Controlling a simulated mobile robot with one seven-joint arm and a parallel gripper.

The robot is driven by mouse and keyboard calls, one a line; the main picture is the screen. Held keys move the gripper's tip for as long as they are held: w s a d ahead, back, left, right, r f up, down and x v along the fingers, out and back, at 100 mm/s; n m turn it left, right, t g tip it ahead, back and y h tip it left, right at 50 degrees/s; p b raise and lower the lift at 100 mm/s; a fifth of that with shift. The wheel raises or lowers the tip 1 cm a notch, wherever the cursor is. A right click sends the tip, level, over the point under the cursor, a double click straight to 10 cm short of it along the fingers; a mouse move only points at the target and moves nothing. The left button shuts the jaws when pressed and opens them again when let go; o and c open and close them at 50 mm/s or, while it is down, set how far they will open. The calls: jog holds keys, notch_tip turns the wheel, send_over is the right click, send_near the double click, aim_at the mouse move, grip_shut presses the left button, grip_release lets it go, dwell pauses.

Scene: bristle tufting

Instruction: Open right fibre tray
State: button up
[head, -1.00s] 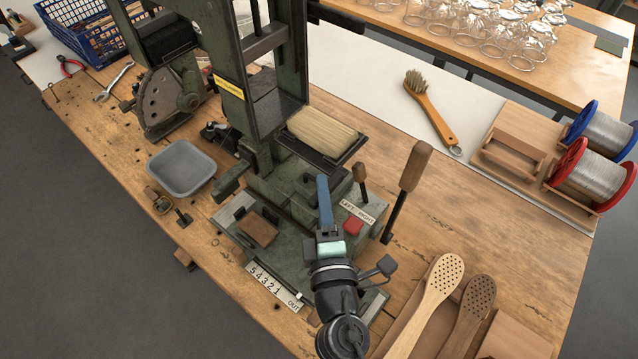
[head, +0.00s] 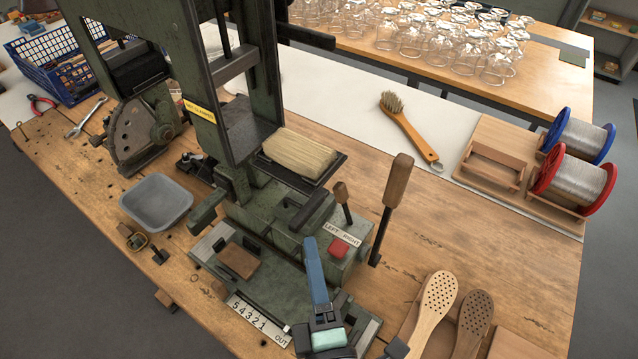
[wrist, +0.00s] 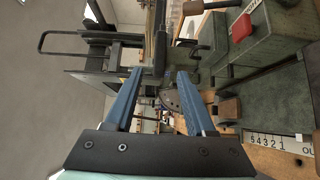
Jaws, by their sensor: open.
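A dark fibre tray (head: 331,181) filled with pale bristles (head: 300,153) sits on the green machine (head: 262,190), below its column, with a dark bar in front. It is the only tray I can make out, and I cannot tell whether it is the right one. My gripper (head: 313,242) has blue fingers and is in front of the tray, apart from it, left of the red button (head: 339,248). In the wrist view my gripper (wrist: 158,75) is open, with nothing held between its fingertips.
A short wooden-knobbed lever (head: 342,192) and a tall wooden-handled lever (head: 397,182) stand near a "LEFT RIGHT" label (head: 342,235). Wooden brush heads (head: 437,305) lie at the front right. A grey bowl (head: 157,201) is at left. Wire spools (head: 577,180) stand at far right.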

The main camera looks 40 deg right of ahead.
jog(key=shift+b+v, duration=1.15)
jog(key=shift+v, duration=1.25)
